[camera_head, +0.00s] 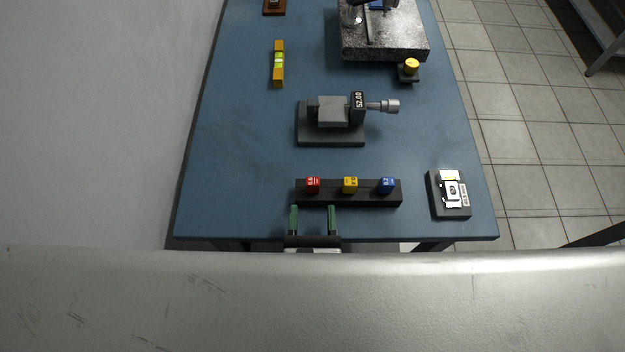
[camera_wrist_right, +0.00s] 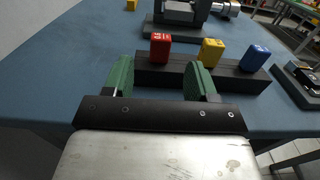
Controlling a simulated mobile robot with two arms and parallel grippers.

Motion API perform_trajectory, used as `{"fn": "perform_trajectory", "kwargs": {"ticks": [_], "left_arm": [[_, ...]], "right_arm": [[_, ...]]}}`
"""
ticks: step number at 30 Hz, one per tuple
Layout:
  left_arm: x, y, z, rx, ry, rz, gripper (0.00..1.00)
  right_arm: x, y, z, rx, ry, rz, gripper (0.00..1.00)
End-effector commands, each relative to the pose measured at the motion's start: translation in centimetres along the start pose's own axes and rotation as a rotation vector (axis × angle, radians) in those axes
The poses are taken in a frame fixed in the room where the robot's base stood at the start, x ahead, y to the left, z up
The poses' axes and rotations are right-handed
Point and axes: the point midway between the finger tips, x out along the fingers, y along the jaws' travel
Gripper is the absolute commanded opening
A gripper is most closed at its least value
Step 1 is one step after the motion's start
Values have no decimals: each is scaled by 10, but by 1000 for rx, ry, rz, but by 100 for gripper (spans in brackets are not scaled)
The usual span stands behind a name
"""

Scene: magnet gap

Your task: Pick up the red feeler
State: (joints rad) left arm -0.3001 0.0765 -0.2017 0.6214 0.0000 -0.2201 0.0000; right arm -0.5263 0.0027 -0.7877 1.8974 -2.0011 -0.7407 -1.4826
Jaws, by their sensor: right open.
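The red feeler (camera_head: 313,186) is a small red block with white marking, seated at the left end of a black holder (camera_head: 333,200). A yellow feeler (camera_head: 350,185) and a blue feeler (camera_head: 387,186) sit to its right in the same holder. My right gripper (camera_head: 312,218) is open and empty, with two green fingers at the holder's near side. In the right wrist view, the red feeler (camera_wrist_right: 161,48) stands ahead, between the directions of the spread fingers and apart from them. My left gripper is not in view.
On the blue table (camera_head: 240,160), a grey micrometer device (camera_head: 333,112) stands behind the holder. A black box with white parts (camera_head: 450,193) lies to the right. A yellow level (camera_head: 279,64), a brass-knobbed piece (camera_head: 411,67) and a granite block (camera_head: 385,47) are farther back. The left front is clear.

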Motion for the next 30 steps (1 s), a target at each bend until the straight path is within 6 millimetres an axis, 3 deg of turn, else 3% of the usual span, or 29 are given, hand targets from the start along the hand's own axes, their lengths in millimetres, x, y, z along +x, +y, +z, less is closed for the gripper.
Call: {"fn": "perform_trajectory", "kwargs": {"ticks": [9,19,27,30], "left_arm": [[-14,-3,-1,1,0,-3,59],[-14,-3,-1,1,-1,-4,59],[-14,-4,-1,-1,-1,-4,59],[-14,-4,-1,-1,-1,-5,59]], "right_arm": [[44,-1,-1,2,-1,-1,57],[50,-1,-4,2,2,0,56],[50,-1,-4,2,1,0,15],[50,-1,-3,2,1,0,4]]}}
